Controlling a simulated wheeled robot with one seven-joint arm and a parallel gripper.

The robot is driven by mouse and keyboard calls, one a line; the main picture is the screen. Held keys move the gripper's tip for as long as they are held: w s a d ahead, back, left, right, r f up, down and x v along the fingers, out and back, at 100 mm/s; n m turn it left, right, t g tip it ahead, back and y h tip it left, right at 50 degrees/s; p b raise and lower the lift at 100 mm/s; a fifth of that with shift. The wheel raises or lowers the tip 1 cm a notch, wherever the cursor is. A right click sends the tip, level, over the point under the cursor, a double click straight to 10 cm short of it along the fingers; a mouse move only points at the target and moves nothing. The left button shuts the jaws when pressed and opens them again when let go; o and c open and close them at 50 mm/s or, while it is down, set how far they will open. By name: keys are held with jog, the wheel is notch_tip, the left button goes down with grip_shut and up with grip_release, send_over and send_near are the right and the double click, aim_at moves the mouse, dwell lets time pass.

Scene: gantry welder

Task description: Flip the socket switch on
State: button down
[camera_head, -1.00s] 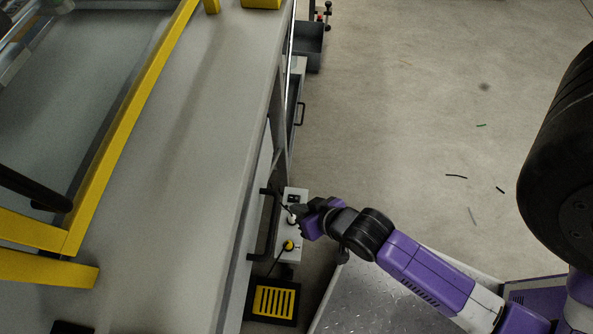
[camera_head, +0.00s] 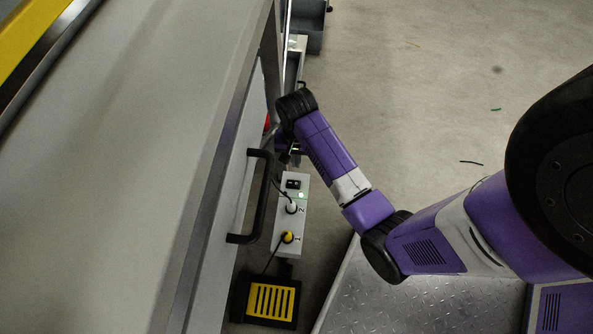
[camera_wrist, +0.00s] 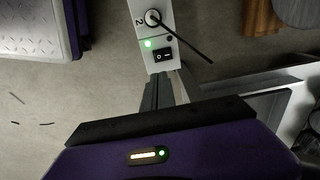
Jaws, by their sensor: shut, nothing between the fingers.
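The socket box (camera_head: 290,218) is a light grey strip low beside the bench, with a white plug (camera_head: 291,208) and a yellow plug (camera_head: 288,238) in it. At its far end is a black rocker switch (camera_head: 293,184); the switch also shows in the wrist view (camera_wrist: 163,55). A small green light (camera_head: 302,195) glows beside the switch, and it is lit in the wrist view too (camera_wrist: 148,43). My gripper (camera_wrist: 160,82) is shut and empty, its fingertips close to the switch end of the box. I cannot tell whether they touch it.
A black handle (camera_head: 262,195) on the bench side stands left of the box. A black-and-yellow slotted pedal (camera_head: 271,301) lies on the floor nearer me. Dark cables run from the plugs. The floor (camera_head: 430,110) to the right is mostly clear.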

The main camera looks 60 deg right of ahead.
aim_at(297, 183)
jog(key=shift+d, duration=0.2)
notch_tip(297, 183, down, 14)
jog(key=b, duration=0.8)
dwell(0.3)
